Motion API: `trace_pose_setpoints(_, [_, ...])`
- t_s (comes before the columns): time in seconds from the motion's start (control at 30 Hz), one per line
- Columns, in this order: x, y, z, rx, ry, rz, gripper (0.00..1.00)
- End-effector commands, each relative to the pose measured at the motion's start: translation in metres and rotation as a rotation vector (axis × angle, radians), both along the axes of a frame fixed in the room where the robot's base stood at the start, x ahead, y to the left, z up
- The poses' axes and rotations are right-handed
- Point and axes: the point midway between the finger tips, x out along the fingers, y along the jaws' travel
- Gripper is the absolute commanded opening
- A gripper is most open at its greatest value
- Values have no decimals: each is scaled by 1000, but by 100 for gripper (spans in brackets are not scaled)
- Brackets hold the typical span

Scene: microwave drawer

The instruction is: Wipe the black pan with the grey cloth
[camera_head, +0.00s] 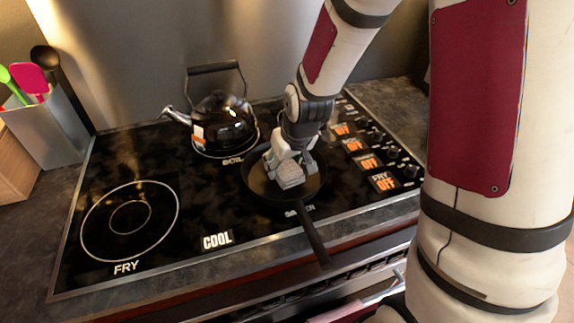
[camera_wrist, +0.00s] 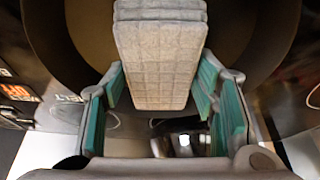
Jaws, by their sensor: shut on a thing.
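The black pan (camera_head: 257,185) sits on the right part of the stove, its handle (camera_head: 314,238) pointing toward the front edge. My gripper (camera_head: 287,163) is over the pan, pointing down into it. It is shut on the grey cloth (camera_head: 290,176), a thick folded block with a quilted pattern. In the wrist view the cloth (camera_wrist: 160,60) lies between the teal finger pads, with the pan (camera_wrist: 232,45) behind it. Whether the cloth touches the pan floor is hard to tell.
A black kettle (camera_head: 224,124) stands on the burner behind the pan. An empty burner (camera_head: 130,217) is at the left. A grey utensil holder (camera_head: 48,130) stands at the far left. Control knobs (camera_head: 393,153) line the stove's right side.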

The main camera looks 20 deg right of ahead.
Motion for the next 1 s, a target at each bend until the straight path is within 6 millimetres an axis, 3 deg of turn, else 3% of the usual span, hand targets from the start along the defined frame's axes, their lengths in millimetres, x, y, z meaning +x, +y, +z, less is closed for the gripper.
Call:
trace_pose_setpoints(0.5, [-2,0,47,0,0,1,3])
trace_pose_setpoints(0.83, [-1,-1,47,0,0,0,3])
trace_pose_setpoints(1.0, [-1,-17,48,0,2,-4,3])
